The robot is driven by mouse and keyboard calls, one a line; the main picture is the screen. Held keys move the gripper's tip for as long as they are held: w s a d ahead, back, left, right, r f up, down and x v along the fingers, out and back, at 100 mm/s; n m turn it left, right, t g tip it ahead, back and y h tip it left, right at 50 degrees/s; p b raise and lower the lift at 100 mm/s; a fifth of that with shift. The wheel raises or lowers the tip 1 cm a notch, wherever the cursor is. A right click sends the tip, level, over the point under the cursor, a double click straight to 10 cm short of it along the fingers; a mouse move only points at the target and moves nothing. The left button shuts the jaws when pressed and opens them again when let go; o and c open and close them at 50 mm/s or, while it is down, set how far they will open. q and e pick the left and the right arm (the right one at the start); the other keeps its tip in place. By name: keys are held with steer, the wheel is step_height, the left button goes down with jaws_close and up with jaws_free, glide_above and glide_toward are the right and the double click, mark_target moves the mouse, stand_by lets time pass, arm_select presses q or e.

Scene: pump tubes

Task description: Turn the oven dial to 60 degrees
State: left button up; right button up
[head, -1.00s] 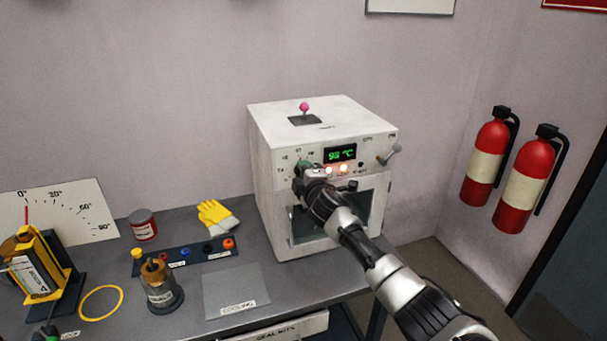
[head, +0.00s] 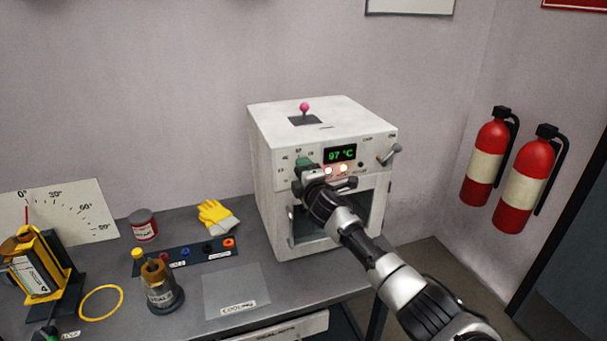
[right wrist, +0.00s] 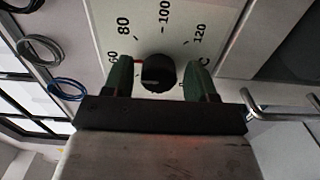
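The white oven (head: 268,150) stands at the back right of the bench, with a lit green display (head: 340,153) that appears to read 97 °C. My right gripper (head: 305,166) is at the upper left of the oven's front and hides the dial in the head view. In the right wrist view, the black dial (right wrist: 158,72) sits between the two green fingers of the right gripper (right wrist: 159,80). The fingers are open, with a narrow gap on each side of the dial. A red mark shows at the dial's left, near the printed 60. My left gripper is not in view.
A grey lever (head: 390,153) sticks out at the oven's right, and a pink-knobbed lever (head: 304,107) stands on top. Two fire extinguishers (head: 524,185) hang at right.

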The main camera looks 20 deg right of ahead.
steer(key=shift+o, duration=0.2)
steer(key=s, duration=1)
steer(key=shift+s+d, duration=0.15)
steer(key=shift+s, duration=0.25)
steer(key=s+d+f+m+g+h, duration=0.1)
steer(key=s+f+m+g, duration=0.2)
steer(key=f, duration=1)
steer(key=s+d+f+m+g, duration=0.2)
steer(key=s+f, duration=0.1)
steer(key=f, duration=0.9)
steer(key=s+f+m+g, duration=0.35)
steer(key=s+f, duration=0.75)
steer(key=f, duration=0.5)
steer(key=s+f+m+g, duration=0.2)
steer(key=s+f, duration=0.5)
steer(key=s, duration=0.3)
steer(key=s+f+m+g, duration=0.25)
steer(key=s+f, duration=0.45)
steer(key=s, duration=0.4)
steer(key=s+a+f+m+g, duration=0.1)
steer(key=s+f+g, duration=0.1)
steer(key=s, duration=0.9)
steer(key=s+a+f+m+g, duration=0.1)
steer(key=s+f+m+g, duration=0.1)
steer(key=s, duration=0.8)
steer(key=shift+s+a+f, duration=0.35)
steer(key=shift+s+f, duration=0.05)
steer(key=shift+f, duration=0.5)
